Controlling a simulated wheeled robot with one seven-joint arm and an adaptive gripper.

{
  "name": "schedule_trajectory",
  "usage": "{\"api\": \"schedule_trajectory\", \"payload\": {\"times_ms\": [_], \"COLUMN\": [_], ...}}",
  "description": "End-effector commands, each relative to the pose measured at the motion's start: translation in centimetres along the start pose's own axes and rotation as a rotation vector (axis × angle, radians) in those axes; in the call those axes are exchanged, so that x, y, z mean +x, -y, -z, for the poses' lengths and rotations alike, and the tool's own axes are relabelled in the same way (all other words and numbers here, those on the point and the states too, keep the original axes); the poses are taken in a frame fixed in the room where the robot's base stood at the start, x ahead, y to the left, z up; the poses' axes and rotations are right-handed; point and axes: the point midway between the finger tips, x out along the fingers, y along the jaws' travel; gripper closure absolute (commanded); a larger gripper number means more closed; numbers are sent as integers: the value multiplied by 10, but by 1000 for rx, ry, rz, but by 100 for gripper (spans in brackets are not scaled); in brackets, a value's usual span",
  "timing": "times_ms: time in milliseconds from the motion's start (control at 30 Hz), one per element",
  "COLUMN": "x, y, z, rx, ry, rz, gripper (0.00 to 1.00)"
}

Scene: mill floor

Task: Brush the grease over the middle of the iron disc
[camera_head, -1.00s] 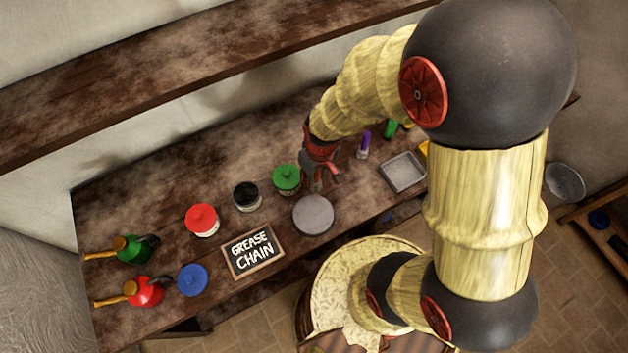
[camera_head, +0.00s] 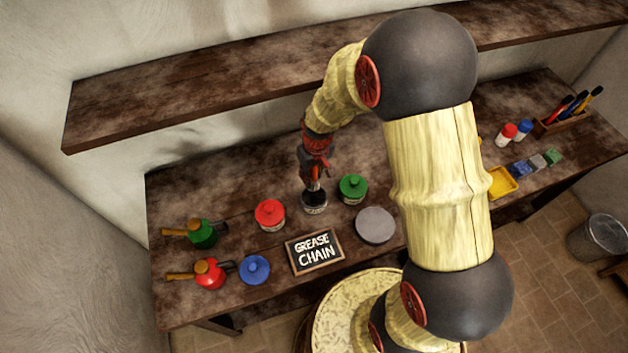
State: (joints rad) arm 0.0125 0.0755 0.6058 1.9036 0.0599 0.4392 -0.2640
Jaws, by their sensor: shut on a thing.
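The iron disc (camera_head: 376,225) is a flat grey round on the bench, right of the small slate lettered GREASE CHAIN (camera_head: 315,252). My gripper (camera_head: 314,188) points down onto the black-topped jar (camera_head: 314,207), left of and behind the disc. It appears shut on the top of this jar; the fingers hide most of the contact. A red-lidded jar (camera_head: 270,214) stands to its left and a green-lidded jar (camera_head: 352,189) to its right. No brush shows clearly at my gripper, and no grease is visible on the disc.
At right are a yellow tray (camera_head: 502,182) and a wooden box (camera_head: 567,122) of long-handled tools. A shelf (camera_head: 230,90) runs behind.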

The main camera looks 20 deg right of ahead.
Motion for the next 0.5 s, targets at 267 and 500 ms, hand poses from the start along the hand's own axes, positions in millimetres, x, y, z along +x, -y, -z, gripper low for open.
{"api": "schedule_trajectory", "payload": {"times_ms": [267,500], "x": [17,42], "y": [0,0], "z": [-2,-5], "rx": [2,2], "ry": [1,1], "rz": [0,0], "gripper": [100,100]}}
